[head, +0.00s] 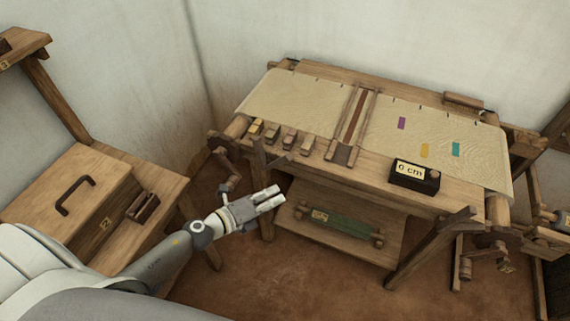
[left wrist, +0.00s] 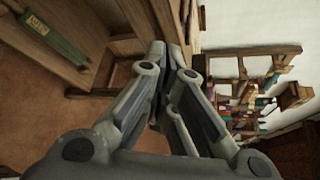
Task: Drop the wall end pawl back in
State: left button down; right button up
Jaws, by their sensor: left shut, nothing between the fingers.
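The handloom (head: 340,150) stands against the wall, with pale cloth stretched over its top. A wooden crank-like part (head: 228,175) hangs at its left end, and another wooden mechanism (head: 485,255) is at its right end. I cannot make out which small piece is the wall end pawl. My left gripper (head: 281,195) is shut and empty, in front of the loom's left leg and to the right of the left crank part. Its closed fingers (left wrist: 168,60) also show in the left wrist view, with nothing held. My right gripper is not in view.
A small "0 cm" display box (head: 414,176) and several small blocks (head: 272,134) sit on the loom's front board. A low shelf (head: 340,222) holds a green piece (head: 335,225). A wooden chest (head: 75,185) stands left. Bare floor (head: 290,285) lies in front.

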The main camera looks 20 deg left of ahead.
aim_at(278, 162)
pick_arm(q)
jog(key=shift+d+r+m, duration=0.2)
jog(key=shift+r+m, duration=0.1)
jog(key=shift+r, duration=0.2)
jog(key=shift+w, duration=0.1)
jog(key=w+d+p, duration=0.1)
jog(key=w+p, duration=0.1)
jog(key=w, duration=0.7)
jog(key=shift+d+f, duration=0.15)
jog(key=shift+f, duration=0.15)
